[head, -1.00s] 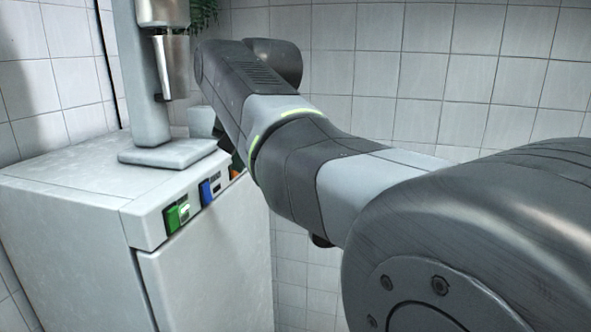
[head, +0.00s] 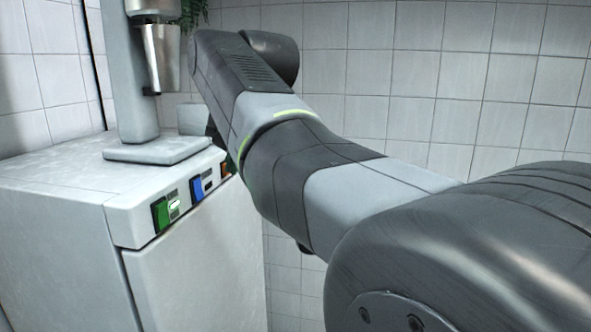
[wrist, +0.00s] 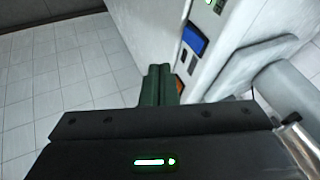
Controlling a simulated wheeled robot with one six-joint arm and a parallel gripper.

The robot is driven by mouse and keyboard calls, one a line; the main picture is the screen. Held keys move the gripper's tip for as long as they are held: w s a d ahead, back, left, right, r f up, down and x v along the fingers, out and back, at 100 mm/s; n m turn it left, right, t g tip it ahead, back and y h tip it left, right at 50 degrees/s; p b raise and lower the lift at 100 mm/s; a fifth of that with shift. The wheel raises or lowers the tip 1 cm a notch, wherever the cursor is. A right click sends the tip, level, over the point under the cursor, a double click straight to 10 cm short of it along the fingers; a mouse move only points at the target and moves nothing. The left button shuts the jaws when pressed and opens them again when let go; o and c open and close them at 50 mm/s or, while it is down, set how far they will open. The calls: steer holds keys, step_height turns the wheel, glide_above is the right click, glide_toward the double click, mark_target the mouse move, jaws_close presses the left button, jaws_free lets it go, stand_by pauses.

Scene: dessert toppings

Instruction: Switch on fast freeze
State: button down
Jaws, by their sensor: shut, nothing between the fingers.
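A white freezer cabinet (head: 190,270) has a row of switches along its top front edge. A green switch (head: 160,216) has a lit green lamp beside it. A blue switch (head: 197,189) sits in the middle and also shows in the wrist view (wrist: 195,40). An orange switch (head: 225,169) is at the far end, partly hidden by my arm; the wrist view shows a sliver of it (wrist: 180,85). I cannot read any labels. My gripper (wrist: 158,72) is shut and empty, its tips beside the orange switch; I cannot tell whether they touch.
A grey stand (head: 150,152) with a metal cup (head: 162,55) stands on the cabinet top. A pale container (head: 193,118) is behind it. A tiled wall (head: 400,80) closes off the back. Tiled floor (wrist: 60,90) is clear left of the cabinet in the wrist view.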

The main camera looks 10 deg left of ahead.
mark_target(198, 189)
steer(key=shift+w+a+f+p, duration=0.15)
steer(key=shift+w+a+f, duration=0.45)
steer(key=shift+a+f, duration=0.7)
steer(key=shift+w+a+f+p, duration=0.1)
steer(key=shift+w+a+f, duration=0.55)
steer(key=shift+a+f, duration=0.6)
steer(key=shift+w+a+f+p, duration=0.15)
steer(key=shift+w+a+f, duration=0.45)
steer(key=shift+a+f, duration=0.7)
steer(key=shift+a+f, duration=0.1)
steer(key=shift+a, duration=0.15)
